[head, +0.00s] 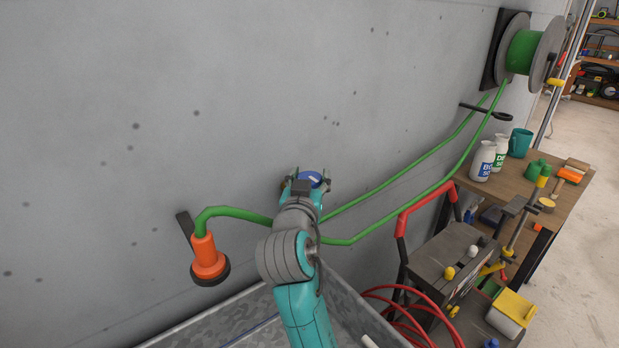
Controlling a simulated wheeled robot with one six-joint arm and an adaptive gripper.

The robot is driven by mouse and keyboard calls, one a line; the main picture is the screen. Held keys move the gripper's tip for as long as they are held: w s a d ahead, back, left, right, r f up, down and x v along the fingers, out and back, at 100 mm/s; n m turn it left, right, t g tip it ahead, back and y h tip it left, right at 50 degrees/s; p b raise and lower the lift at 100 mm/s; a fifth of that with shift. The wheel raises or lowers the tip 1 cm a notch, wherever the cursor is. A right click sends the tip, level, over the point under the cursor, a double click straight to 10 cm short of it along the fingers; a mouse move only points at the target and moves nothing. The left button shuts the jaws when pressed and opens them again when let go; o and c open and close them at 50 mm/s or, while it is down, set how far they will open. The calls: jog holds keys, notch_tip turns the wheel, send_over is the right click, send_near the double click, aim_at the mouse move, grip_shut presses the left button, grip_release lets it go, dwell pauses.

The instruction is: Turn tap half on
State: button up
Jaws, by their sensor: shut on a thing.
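The tap's round blue handle (309,178) shows at the grey wall, just beyond the end of my arm. My gripper (308,183) is at the handle, with one finger on each side, shut on it. A pale mark shows on the handle's face. The tap's body is hidden behind my gripper and wrist, and how far the handle is turned cannot be read.
A green hose (400,198) runs along the wall to a reel (523,53). An orange nozzle (208,256) hangs left. A metal trough (240,318) lies below. A workbench (550,205) with bottles and a red-handled cart (445,262) stand right.

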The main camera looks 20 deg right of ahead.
jog(key=shift+d+n+y, duration=0.1)
jog(key=shift+n+y, duration=0.2)
jog(key=shift+y, duration=0.1)
jog(key=n+t+y, duration=0.1)
jog(key=y, duration=0.1)
jog(key=n+y, duration=0.2)
jog(key=shift+t+y, duration=0.4)
jog(key=n+y, duration=0.2)
jog(key=y, duration=0.1)
jog(key=n+y, duration=0.2)
jog(key=y, duration=0.2)
jog(key=shift+d+n, duration=0.1)
jog(key=shift+n, duration=0.2)
jog(key=n+g+y, duration=0.1)
jog(key=y, duration=0.1)
jog(key=n+g+y, duration=0.1)
jog(key=n+y, duration=0.1)
jog(key=y, duration=0.1)
jog(key=shift+n+g, duration=0.3)
jog(key=shift+n+g+y, duration=1.9)
jog(key=shift+y, duration=0.4)
jog(key=shift+g, duration=0.3)
jog(key=shift+a, duration=0.2)
jog(key=o, duration=1.2)
jog(key=shift+c, duration=0.2)
